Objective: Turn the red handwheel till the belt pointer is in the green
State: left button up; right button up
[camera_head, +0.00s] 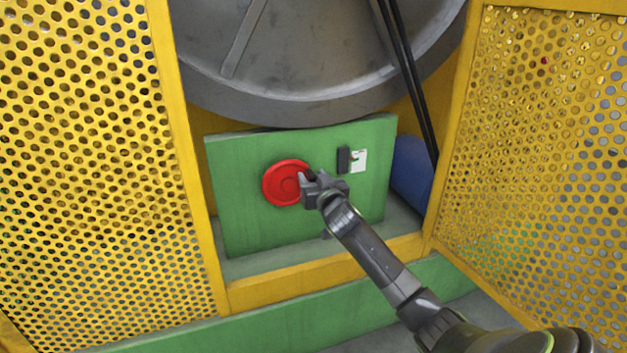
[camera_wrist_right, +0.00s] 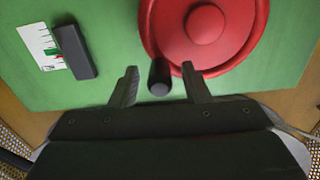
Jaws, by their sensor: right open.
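The red handwheel (camera_head: 283,184) is on the front of a green panel and fills the upper right of the right wrist view (camera_wrist_right: 232,28). Its black handle (camera_wrist_right: 159,77) sticks out near the rim. My right gripper (camera_head: 307,182) is at the wheel's right edge. In the right wrist view its fingers (camera_wrist_right: 160,71) are open, with the handle between them and a gap on both sides. A white scale (camera_head: 359,160) with green and red marks (camera_wrist_right: 42,46) is beside a black block (camera_wrist_right: 74,52). The pointer's exact reading is too small to tell. My left gripper is out of view.
The green panel (camera_head: 240,215) stands below a large grey drum (camera_head: 310,60). Yellow perforated guards flank the opening at left (camera_head: 90,170) and right (camera_head: 535,130). Black belts (camera_head: 408,75) run down at right, near a blue cylinder (camera_head: 411,172). A yellow sill (camera_head: 320,275) crosses below.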

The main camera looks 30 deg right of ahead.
jog(key=shift+c, duration=0.4)
grip_shut()
